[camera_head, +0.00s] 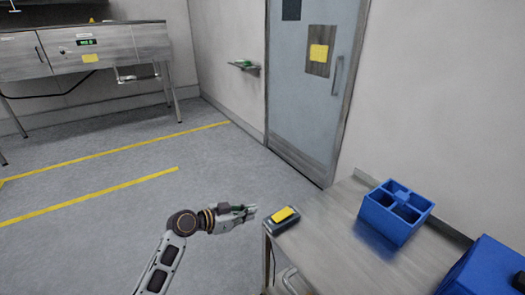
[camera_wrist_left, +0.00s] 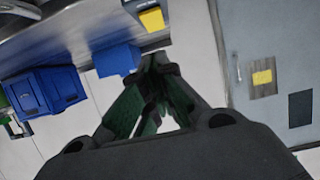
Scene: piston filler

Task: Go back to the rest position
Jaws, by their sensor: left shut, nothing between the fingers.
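My left gripper (camera_head: 247,212) is in the lower middle of the head view, beside the left end of the steel table (camera_head: 330,230). Its fingers are shut with nothing between them. The left wrist view shows the same gripper (camera_wrist_left: 158,65) from behind, its fingertips meeting in front of the pale wall. My left arm comes in from the bottom of the head view. My right gripper does not show in either view.
A dark device with a yellow top (camera_head: 284,216) sits on the table's left corner, close to my gripper. A blue divided bin (camera_head: 397,212) and a larger blue box (camera_head: 488,270) stand further right. A grey door (camera_head: 310,80) is behind. The marked floor (camera_head: 110,190) left is clear.

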